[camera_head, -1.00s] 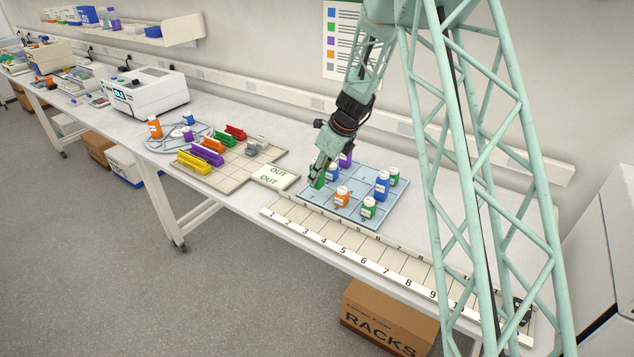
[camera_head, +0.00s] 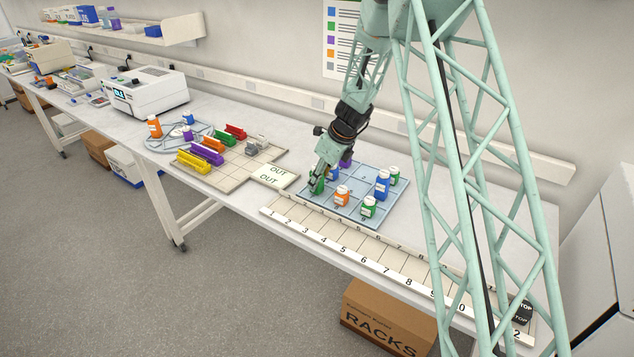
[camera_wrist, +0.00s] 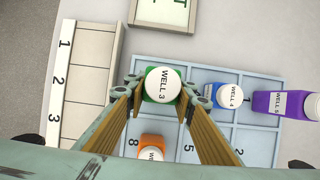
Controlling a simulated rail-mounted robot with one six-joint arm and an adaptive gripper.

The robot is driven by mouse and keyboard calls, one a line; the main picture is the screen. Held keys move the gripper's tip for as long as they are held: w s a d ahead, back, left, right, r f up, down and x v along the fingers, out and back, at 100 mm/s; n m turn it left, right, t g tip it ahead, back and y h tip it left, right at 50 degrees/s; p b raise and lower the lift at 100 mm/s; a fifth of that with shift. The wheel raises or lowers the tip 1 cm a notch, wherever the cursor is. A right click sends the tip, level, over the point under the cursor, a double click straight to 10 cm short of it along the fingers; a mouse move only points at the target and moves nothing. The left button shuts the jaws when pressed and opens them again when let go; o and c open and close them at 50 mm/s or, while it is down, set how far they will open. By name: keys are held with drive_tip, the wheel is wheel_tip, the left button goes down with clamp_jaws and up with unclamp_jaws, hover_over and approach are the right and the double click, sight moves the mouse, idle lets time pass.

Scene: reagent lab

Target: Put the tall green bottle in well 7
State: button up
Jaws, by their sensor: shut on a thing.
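A green bottle (camera_head: 316,188) with a white cap is between the fingers of my gripper (camera_head: 318,181), at the left corner of the pale blue well tray (camera_head: 322,209). In the wrist view the cap of this green bottle (camera_wrist: 162,86) reads "WELL 3", and both fingers of my gripper (camera_wrist: 164,93) close on its sides. I cannot tell whether its base touches the tray. Two other green bottles stand in the tray, one at the front (camera_head: 369,208) and one at the back right (camera_head: 394,176). I cannot make out a number 7 on the tray.
An orange bottle (camera_head: 341,197), a tall blue bottle (camera_head: 382,185), a smaller blue bottle (camera_head: 333,174) and a purple bottle (camera_head: 346,164) stand in the tray. A numbered rack strip (camera_head: 345,254) runs along the front. Coloured racks (camera_head: 207,154) sit on a tiled board at left.

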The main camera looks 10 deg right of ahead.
drive_tip(key=shift+f, duration=0.15)
drive_tip(key=o, duration=0.8)
drive_tip(key=shift+o, duration=0.2)
drive_tip(key=p+v, duration=0.1)
drive_tip(key=v, duration=1.1)
drive_tip(key=shift+r, duration=0.25)
drive_tip(key=shift+a, duration=0.1)
idle(0.4)
